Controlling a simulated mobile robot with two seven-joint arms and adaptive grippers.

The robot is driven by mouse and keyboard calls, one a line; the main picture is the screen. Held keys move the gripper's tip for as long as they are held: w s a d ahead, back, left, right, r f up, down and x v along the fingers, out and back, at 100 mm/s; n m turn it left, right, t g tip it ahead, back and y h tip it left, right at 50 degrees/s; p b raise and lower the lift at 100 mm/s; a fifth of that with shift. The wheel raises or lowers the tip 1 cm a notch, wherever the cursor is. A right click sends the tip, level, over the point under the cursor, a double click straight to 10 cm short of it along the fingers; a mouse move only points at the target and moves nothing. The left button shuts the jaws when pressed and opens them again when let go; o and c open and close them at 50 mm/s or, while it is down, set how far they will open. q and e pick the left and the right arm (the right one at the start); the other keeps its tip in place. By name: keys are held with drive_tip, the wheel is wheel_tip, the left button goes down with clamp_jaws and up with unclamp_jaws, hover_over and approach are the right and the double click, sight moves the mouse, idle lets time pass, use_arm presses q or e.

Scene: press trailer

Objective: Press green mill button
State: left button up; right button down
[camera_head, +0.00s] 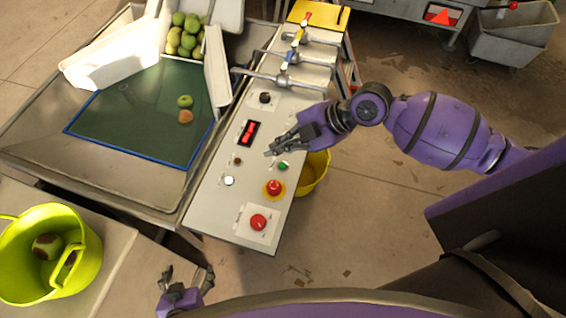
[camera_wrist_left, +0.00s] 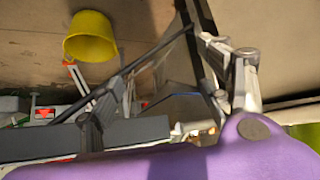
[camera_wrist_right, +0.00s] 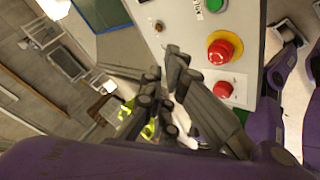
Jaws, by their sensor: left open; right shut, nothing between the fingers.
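The green button (camera_head: 283,165) is on the light grey control panel (camera_head: 232,215), above the red mushroom button on a yellow base. It also shows at the top of the right wrist view (camera_wrist_right: 214,4). My right gripper (camera_head: 270,151) is shut and empty. It hovers over the panel just left of and above the green button in the head view. Whether it touches the panel cannot be told. Its fingers (camera_wrist_right: 172,75) also show in the right wrist view. My left gripper (camera_head: 186,277) is open and empty, low in the head view, away from the panel.
Nearby are a red mushroom button (camera_head: 273,187), another red button (camera_head: 258,222), a white button (camera_head: 229,181), a black knob (camera_head: 265,97) and a red display (camera_head: 249,132). Valve pipes (camera_head: 290,60) stand behind. A lime bucket (camera_head: 85,272) and a fruit basin (camera_head: 150,110) lie left.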

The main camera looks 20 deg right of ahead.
drive_tip(key=b, duration=0.4)
hover_over(283, 166)
drive_tip(key=s+a, duration=0.1)
drive_tip(key=s, duration=0.1)
drive_tip(key=f, duration=0.8)
drive_tip(key=shift+w+a+f, duration=0.1)
drive_tip(key=shift+w+f, duration=0.1)
drive_tip(key=shift+f, duration=0.3)
drive_tip(key=shift+w, duration=0.2)
use_arm(q)
drive_tip(key=shift+s+a+f, duration=0.1)
drive_tip(key=shift+a+f, duration=0.1)
drive_tip(key=shift+f, duration=0.6)
drive_tip(key=shift+a+f, duration=0.2)
drive_tip(key=shift+f, duration=0.55)
